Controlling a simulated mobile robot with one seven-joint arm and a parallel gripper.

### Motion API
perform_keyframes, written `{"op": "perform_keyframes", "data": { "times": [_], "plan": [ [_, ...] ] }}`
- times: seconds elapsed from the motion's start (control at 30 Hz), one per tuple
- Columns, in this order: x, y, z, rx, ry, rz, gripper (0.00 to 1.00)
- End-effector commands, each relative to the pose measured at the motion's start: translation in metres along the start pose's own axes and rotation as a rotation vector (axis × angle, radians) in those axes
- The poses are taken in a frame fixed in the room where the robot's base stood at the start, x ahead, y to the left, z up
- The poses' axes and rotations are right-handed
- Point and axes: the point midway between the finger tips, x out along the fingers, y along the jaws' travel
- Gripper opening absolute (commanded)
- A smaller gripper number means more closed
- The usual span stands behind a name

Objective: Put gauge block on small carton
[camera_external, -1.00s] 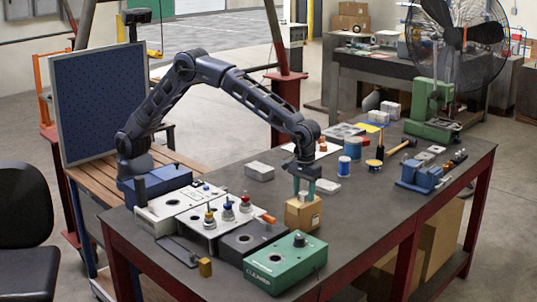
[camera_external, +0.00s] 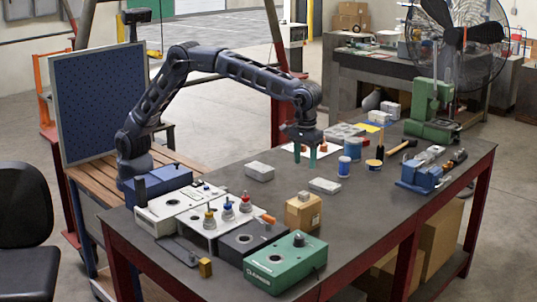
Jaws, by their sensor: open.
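The small carton (camera_external: 300,214) is a brown box standing upright on the dark workbench, right of the white and black panels. The gauge block (camera_external: 304,195), a small grey block, rests on top of the carton. My gripper (camera_external: 305,154) is above and behind the carton in the picture, with its two green fingers pointing down. It is open, with nothing between the fingers, and apart from both the block and the carton.
A green box (camera_external: 285,264) stands in front of the carton. Grey flat blocks (camera_external: 259,171) (camera_external: 325,186) lie behind it. Blue cans (camera_external: 352,148), a blue vise (camera_external: 420,177) and a hammer (camera_external: 400,147) are to the right. The bench right of the carton is clear.

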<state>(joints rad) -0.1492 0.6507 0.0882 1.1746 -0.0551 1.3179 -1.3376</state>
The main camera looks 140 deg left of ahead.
Motion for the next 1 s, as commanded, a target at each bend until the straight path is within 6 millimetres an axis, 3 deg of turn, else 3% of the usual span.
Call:
{"op": "perform_keyframes", "data": {
  "times": [0.2,0.37,0.7,1.0],
  "plan": [
    [-0.009,-0.005,0.002,0.013,0.0,0.004,0.49],
    [-0.037,-0.029,0.014,0.087,0.001,0.027,0.49],
    [-0.104,-0.121,0.053,0.345,0.015,0.093,0.49],
    [-0.142,-0.213,0.085,0.577,0.042,0.151,0.49]
  ]
}}
